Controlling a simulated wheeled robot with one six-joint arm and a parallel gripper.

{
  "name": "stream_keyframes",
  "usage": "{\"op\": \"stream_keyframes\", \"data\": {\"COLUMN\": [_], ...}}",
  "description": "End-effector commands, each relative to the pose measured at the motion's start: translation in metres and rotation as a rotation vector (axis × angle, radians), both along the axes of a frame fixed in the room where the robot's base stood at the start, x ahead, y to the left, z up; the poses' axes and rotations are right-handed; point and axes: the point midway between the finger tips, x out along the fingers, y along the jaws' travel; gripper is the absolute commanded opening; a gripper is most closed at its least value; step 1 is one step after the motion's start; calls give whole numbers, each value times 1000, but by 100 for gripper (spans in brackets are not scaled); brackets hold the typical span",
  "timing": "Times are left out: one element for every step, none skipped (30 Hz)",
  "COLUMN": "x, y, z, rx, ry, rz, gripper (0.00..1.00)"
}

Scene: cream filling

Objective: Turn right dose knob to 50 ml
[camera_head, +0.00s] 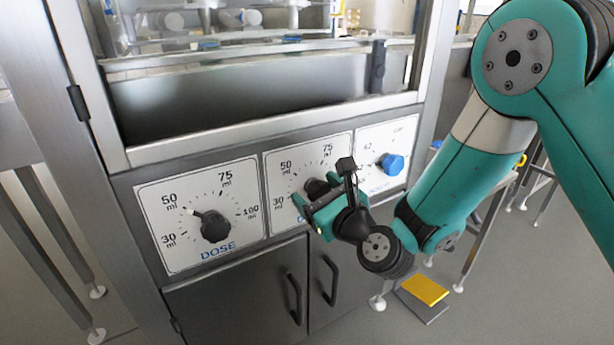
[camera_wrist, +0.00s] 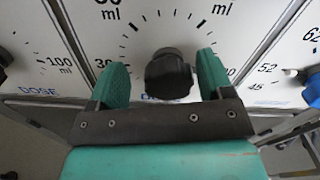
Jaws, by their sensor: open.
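The right dose knob (camera_head: 316,187) is black and sits on the middle white dial panel, partly hidden by my gripper (camera_head: 314,190) in the head view. In the wrist view the knob (camera_wrist: 168,75) shows between the two green fingers of my gripper (camera_wrist: 163,65). The fingers are apart, one on each side of the knob, with a visible gap at least on the left. The dial (camera_head: 307,160) has marks for 30, 50 and 75 ml showing. I cannot tell where this knob's pointer aims.
The left dose knob (camera_head: 214,226) has its white pointer near 50 ml. A blue knob (camera_head: 392,164) is on the right panel. Dark cabinet doors with handles (camera_head: 295,299) are below, and a glazed metal frame (camera_head: 270,132) is above. A yellow pedal (camera_head: 425,289) is near the floor.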

Motion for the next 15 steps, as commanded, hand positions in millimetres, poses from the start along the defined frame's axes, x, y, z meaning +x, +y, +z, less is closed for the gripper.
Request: {"op": "stream_keyframes", "data": {"x": [3,4,5,6,6,7,7,7,8,8,8,8,8,8,8], "y": [-4,-6,-7,-9,-10,-12,-13,-14,-15,-15,-15,-16,-16,-16,-16], "z": [0,-1,-2,-2,-3,-3,-3,-4,-4,-4,-3,-3,-3,-3,-3], "rx": [0,0,-1,0,0,-1,-1,0,-1,-1,-1,-2,-1,-1,-1], "ry": [2,3,4,4,4,5,6,6,5,6,5,4,5,5,5], "rz": [-9,-13,-17,-19,-22,-25,-26,-27,-27,-29,-29,-29,-30,-29,-29], "gripper": [73,73,73,73,73,73,73,73,73,73,69,60,53,46,37]}}
